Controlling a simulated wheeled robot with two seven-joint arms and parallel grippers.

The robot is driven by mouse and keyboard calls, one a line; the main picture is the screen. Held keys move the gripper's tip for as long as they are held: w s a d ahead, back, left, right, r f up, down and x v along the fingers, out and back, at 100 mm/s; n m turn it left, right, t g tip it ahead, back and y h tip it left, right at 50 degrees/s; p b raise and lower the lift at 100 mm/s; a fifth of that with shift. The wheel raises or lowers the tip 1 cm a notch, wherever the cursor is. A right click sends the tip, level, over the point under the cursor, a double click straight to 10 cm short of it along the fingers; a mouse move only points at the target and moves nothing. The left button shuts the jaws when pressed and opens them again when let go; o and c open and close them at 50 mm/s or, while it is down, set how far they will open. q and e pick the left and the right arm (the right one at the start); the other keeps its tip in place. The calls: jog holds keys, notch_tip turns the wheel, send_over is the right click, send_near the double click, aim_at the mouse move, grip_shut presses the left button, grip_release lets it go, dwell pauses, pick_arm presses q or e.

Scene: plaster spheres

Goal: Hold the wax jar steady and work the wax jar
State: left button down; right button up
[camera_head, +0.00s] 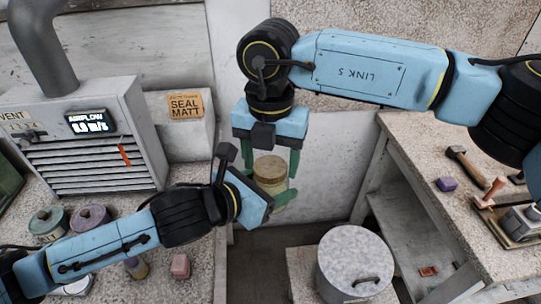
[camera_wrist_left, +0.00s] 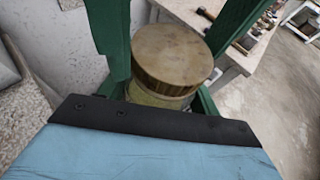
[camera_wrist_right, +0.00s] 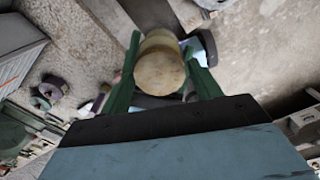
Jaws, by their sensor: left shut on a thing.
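The wax jar has a tan round lid (camera_head: 269,168) and a pale greenish body (camera_head: 272,188), and it is held upright in the air between my arms. My left gripper (camera_head: 270,199) is shut on the jar's body from the lower left. The lid also shows between its green fingers in the left wrist view (camera_wrist_left: 172,55). My right gripper (camera_head: 268,161) points down from above, open, with one finger on each side of the lid. The lid shows between these fingers in the right wrist view (camera_wrist_right: 159,70). Part of the jar's body is hidden by the left gripper.
A vent unit (camera_head: 95,140) and several tins (camera_head: 90,217) stand on the left bench. A round grey lidded bin (camera_head: 355,262) stands below.

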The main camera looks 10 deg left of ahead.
jog(key=c, duration=0.7)
jog(key=n, duration=0.3)
jog(key=shift+c, duration=0.2)
jog(key=o, duration=1.1)
jog(key=shift+c, duration=0.2)
jog(key=shift+r, duration=2.3)
